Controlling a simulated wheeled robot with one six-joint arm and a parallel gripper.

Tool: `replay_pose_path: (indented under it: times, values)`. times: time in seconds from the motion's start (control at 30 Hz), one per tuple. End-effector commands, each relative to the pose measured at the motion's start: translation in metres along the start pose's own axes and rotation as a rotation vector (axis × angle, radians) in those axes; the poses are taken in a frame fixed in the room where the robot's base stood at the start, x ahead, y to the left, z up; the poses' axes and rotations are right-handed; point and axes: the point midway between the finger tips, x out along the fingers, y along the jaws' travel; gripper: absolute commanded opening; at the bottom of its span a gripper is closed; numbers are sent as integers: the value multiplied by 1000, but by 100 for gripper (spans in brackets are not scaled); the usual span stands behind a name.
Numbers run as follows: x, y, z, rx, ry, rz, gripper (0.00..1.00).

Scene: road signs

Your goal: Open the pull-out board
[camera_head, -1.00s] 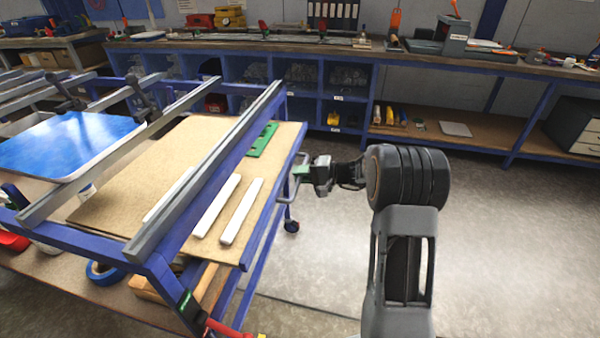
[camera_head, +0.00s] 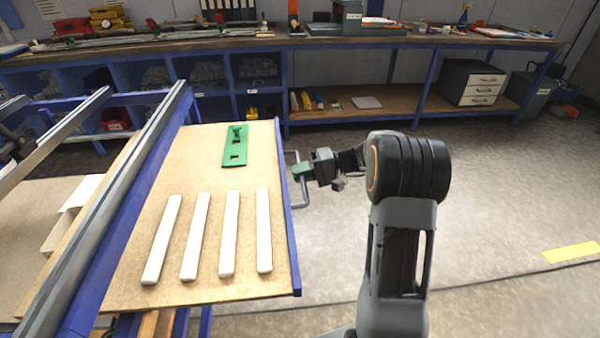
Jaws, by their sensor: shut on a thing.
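The pull-out board (camera_head: 205,240) is a tan wooden panel with a blue front edge. It sticks out to the right from under the grey rail of the blue cart (camera_head: 85,275). A grey bar handle (camera_head: 297,185) is fixed to the board's front edge. My gripper (camera_head: 303,172) is shut on the handle, at the right of the board. The fingertips are small in this view, and part of the handle is hidden by them.
A long workbench (camera_head: 330,38) with blue shelving runs along the back wall. A drawer unit (camera_head: 472,82) stands on its lower shelf at right. The grey floor (camera_head: 520,200) to the right of my arm is clear, with a yellow marking (camera_head: 572,252).

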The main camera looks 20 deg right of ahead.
Motion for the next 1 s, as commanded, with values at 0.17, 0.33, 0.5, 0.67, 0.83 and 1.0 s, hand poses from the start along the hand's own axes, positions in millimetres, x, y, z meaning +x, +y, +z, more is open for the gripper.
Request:
replay_pose_path:
  times: [0.17, 0.33, 0.5, 0.67, 0.83, 1.0]
  values:
    - [0, 2, 2, 2, -12, 2, 0]
    - [-1, 2, 2, 2, -11, 2, 0]
    - [-1, 2, 1, 2, -10, 2, 17]
    - [-2, 2, 1, 1, -7, 1, 33]
    - [-2, 1, 1, 0, -6, 1, 39]
    - [-4, 1, 0, 0, -5, 1, 39]
